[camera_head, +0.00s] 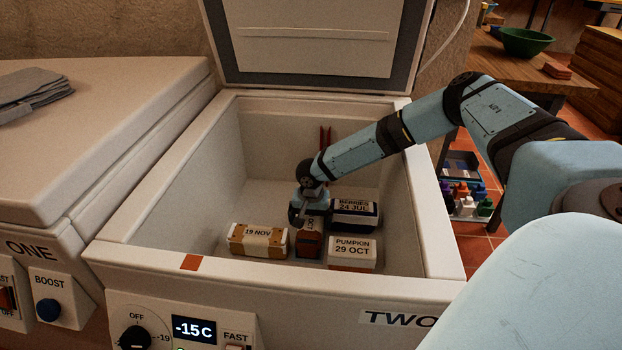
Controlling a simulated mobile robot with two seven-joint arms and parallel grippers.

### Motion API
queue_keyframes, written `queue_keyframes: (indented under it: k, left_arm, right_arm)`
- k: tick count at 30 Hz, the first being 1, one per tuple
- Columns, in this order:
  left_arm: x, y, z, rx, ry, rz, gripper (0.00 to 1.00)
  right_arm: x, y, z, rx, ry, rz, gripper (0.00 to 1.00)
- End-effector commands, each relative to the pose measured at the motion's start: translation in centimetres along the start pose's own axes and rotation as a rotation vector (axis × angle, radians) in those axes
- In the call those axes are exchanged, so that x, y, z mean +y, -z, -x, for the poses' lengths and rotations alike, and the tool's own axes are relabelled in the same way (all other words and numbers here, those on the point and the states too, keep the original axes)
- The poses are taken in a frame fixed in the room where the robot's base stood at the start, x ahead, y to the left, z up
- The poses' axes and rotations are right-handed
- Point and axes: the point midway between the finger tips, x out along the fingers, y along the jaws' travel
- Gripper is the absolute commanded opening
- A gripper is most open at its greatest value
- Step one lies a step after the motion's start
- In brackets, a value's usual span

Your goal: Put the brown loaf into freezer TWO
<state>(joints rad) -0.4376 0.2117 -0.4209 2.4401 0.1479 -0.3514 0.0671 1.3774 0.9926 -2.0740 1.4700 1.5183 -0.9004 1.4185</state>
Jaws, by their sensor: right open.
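Freezer TWO (440,262) stands with its lid (318,45) up. My right arm reaches in from the right, and my right gripper (309,222) is low inside, pointing down, open. Directly below it is a small reddish-brown block (309,245) with a dark label, partly hidden by the gripper; I cannot tell whether they touch. To its left on the freezer floor lies a tan-brown, loaf-like block (245,247) with a "19 NOV" label. I cannot tell for certain which one is the brown loaf. My left gripper is out of view.
Boxes marked BERRIES (354,212) and PUMPKIN (352,252) sit right of the gripper. Two thin red prongs (325,137) rise by the back wall. Freezer ONE (90,130) is closed, with a grey cloth (35,88) on top. The freezer's left floor is clear.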

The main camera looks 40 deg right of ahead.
Motion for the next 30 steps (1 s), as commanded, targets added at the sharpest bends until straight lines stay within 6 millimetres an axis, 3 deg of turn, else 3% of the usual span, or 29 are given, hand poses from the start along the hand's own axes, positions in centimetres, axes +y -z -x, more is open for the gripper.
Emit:
queue_keyframes:
  k: [1,6,10,12,18,30]
  left_arm:
    - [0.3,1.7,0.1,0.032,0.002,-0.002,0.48]
    - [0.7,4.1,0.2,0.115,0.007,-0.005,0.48]
    - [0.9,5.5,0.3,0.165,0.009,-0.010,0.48]
    - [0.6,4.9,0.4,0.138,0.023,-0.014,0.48]
    - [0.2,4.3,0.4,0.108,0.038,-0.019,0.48]
    - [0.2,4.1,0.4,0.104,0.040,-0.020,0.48]
  right_arm:
    - [0.1,0.1,2.1,0.000,0.002,-0.003,1.00]
    - [0.1,0.1,6.1,0.000,0.002,-0.002,1.00]
    - [0.1,0.1,8.5,0.001,0.002,-0.002,1.00]
    - [0.1,0.0,9.4,0.000,0.001,-0.001,1.00]
    - [0.1,0.0,10.6,0.001,0.000,-0.001,1.00]
    - [0.1,0.1,10.7,0.001,0.000,-0.001,1.00]
